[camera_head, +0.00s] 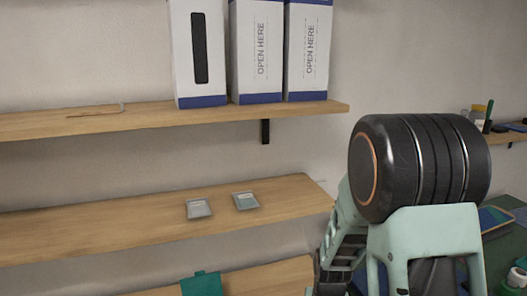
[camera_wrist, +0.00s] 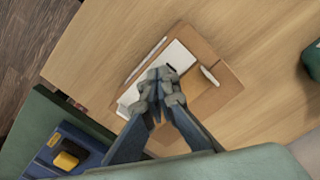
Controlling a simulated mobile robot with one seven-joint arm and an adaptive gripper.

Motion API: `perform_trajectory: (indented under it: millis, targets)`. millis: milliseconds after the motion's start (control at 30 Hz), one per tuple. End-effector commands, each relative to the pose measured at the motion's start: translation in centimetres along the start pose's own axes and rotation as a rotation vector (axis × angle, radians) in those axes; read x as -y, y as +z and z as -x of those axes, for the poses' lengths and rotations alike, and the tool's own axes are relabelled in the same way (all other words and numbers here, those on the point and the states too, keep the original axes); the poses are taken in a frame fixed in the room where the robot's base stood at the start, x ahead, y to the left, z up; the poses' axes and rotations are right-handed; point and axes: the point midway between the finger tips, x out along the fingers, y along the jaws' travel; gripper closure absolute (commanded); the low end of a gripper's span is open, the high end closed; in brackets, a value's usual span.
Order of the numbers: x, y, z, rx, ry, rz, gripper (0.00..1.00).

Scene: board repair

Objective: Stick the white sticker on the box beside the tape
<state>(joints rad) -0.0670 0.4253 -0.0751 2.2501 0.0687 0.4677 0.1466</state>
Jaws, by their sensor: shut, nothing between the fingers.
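In the wrist view, my gripper (camera_wrist: 160,90) is shut and empty, in front of a brown cardboard box (camera_wrist: 215,95) on a wooden surface. A white sheet or label (camera_wrist: 176,57) lies on the box's left side, partly hidden by my fingers. A small white piece (camera_wrist: 209,75) sits at the box's right side; I cannot tell which of the two is the sticker. Whether my fingertips touch the box is unclear. I cannot make out the tape for sure. In the head view my arm shows at right, but the fingers do not.
The wooden surface (camera_wrist: 110,35) is clear around the box. A blue tray (camera_wrist: 75,142) with a yellow and black item (camera_wrist: 70,156) is at lower left, a green object (camera_wrist: 313,60) at right.

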Motion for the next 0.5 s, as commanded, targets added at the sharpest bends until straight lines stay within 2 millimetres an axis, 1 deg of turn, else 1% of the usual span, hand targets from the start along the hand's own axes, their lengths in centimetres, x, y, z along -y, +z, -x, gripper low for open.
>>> perform_trajectory:
  millis: [167,500]
  targets:
    - [0.0,0.0,0.5,0.001,0.000,0.000,1.00]
    - [0.0,0.0,3.2,0.000,0.000,0.000,1.00]
